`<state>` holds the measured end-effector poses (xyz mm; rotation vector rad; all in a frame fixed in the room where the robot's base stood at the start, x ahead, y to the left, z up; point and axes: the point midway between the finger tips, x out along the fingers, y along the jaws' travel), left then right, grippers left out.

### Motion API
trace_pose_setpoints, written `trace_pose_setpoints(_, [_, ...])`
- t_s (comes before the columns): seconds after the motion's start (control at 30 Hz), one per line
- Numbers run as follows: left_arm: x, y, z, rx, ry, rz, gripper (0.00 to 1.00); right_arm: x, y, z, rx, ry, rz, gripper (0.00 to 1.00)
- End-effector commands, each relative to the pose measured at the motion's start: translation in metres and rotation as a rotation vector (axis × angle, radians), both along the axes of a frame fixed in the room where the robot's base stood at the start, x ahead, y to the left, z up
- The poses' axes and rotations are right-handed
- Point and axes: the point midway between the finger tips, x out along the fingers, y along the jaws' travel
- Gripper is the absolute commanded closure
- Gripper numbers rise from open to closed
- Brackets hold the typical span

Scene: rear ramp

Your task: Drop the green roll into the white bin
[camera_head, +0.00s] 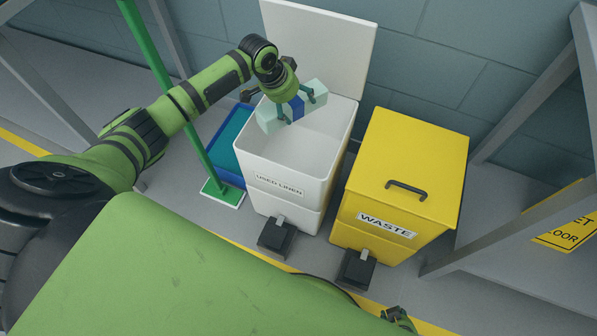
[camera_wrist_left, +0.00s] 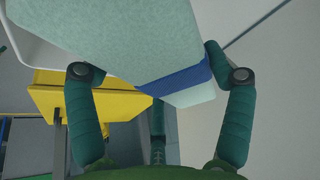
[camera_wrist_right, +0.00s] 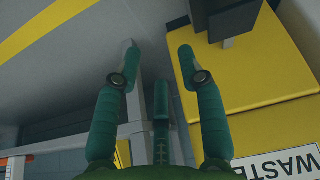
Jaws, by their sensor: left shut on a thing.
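The green roll (camera_head: 268,117) is pale mint with a blue band around its middle. My left gripper (camera_head: 294,107) is shut on it and holds it over the open mouth of the white bin (camera_head: 283,165). In the left wrist view the roll (camera_wrist_left: 120,35) lies between the two fingers and fills the upper middle. The bin is labelled USED LINEN; its lid (camera_head: 320,45) stands up at the back. The visible inside of the bin is bare; part of it is hidden by the roll and gripper. My right gripper (camera_wrist_right: 157,55) is open and empty, near the yellow bin's front.
A yellow bin (camera_head: 408,165) labelled WASTE stands shut to the right of the white one. Both have dark pedals (camera_head: 277,237) in front. A green post (camera_head: 180,90) and a blue tray-like container (camera_head: 228,150) stand to the left. Grey frame posts (camera_head: 500,225) flank the right.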

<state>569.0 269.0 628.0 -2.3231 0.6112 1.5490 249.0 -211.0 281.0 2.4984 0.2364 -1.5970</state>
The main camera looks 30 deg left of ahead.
Motion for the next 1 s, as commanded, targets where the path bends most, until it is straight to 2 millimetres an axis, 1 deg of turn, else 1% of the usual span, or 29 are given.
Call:
trace_pose_setpoints(0.03, [0.000,0.000,-0.008,0.001,-0.002,-0.001,0.61,0.005,0.001,-0.005,0.001,-0.004,-0.002,0.60])
trace_pose_setpoints(0.17, [0.000,0.000,-0.022,0.000,-0.002,0.000,0.61,0.017,0.005,-0.008,0.001,0.004,-0.007,0.60])
trace_pose_setpoints(0.37, [0.000,0.000,-0.034,0.000,-0.001,0.001,0.61,0.010,0.011,-0.005,-0.004,0.085,-0.021,0.60])
trace_pose_setpoints(0.6, [0.000,0.000,-0.048,0.001,-0.002,0.002,0.61,0.001,0.015,0.005,-0.009,0.168,-0.036,0.60])
trace_pose_setpoints(0.8, [0.000,0.000,-0.053,0.001,-0.002,0.002,0.61,-0.006,0.016,0.013,-0.012,0.212,-0.043,0.60])
trace_pose_setpoints(1.0, [0.000,0.000,-0.053,0.000,-0.001,0.001,0.61,-0.007,0.016,0.017,-0.013,0.223,-0.044,0.60])
